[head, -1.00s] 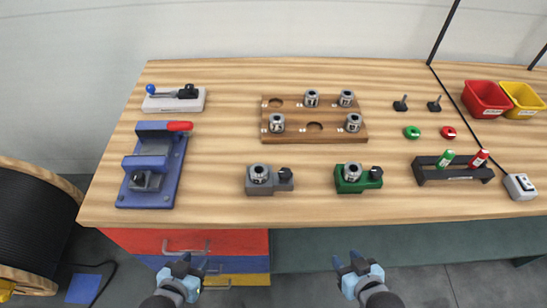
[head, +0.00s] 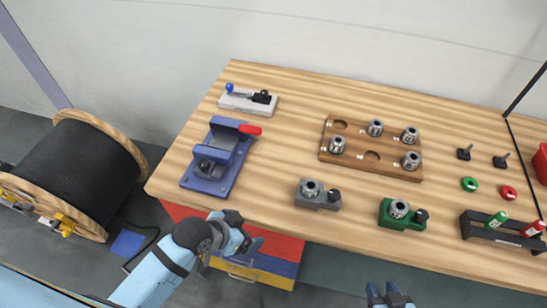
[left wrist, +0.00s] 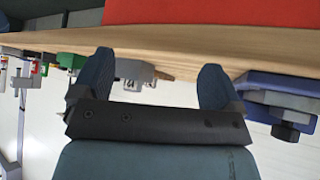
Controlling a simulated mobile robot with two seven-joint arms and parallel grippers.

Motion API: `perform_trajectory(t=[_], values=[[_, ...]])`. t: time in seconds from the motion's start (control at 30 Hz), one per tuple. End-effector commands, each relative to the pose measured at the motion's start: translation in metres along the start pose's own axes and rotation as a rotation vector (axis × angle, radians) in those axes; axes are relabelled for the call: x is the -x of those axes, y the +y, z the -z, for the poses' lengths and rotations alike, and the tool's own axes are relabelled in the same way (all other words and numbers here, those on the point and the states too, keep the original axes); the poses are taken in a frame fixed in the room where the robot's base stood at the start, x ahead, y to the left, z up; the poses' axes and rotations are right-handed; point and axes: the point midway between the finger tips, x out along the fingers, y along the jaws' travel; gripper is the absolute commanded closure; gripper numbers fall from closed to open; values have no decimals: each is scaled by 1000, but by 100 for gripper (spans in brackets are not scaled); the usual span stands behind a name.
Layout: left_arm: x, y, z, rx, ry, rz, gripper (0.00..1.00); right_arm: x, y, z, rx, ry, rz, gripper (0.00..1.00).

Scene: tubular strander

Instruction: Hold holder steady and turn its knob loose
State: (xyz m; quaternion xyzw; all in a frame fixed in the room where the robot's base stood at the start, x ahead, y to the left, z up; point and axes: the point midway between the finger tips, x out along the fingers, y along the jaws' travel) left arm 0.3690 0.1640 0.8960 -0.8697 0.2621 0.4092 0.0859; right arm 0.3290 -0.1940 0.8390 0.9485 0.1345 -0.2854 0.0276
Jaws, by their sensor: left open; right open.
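A grey holder (head: 312,198) with a metal collet in it and a black knob (head: 334,195) on its right side sits near the table's front edge. A similar green holder (head: 401,216) with a black knob (head: 421,215) stands to its right. My left gripper (head: 248,230) is open and empty at the front edge, left of the grey holder and apart from it. In the left wrist view the grey holder (left wrist: 135,74) shows upside down beyond the open fingers (left wrist: 154,80), partly hidden. My right gripper (head: 383,290) is open and empty, low in front of the table.
A blue vise (head: 205,170) with a red handle stands left on the table (head: 270,165). A wooden collet rack (head: 345,150) lies behind the holders. A black stand (head: 490,230) with green and red pieces is at the right. Drawers (head: 280,245) are below the table.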

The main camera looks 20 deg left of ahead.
Motion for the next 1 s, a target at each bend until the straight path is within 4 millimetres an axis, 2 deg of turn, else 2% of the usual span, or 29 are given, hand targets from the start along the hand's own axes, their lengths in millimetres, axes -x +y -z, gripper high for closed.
perform_trajectory(t=[0.37, 0.47, 0.6, 0.8, 1.0], values=[[-35, 15, 80, -377, 39, -324, 8, 8, 0, 9, 3, -7, 0, 57], [-40, 8, 104, -511, 40, -427, 8, 12, -1, 14, 4, -5, 0, 57], [-40, -13, 132, -659, 38, -544, 8, 16, -1, 21, 5, -2, -1, 57], [-34, -42, 158, -762, 44, -630, 8, 19, 0, 26, 7, 2, -1, 57], [-38, -46, 161, -782, 49, -654, 8, 17, 0, 24, 7, 2, -1, 57]])
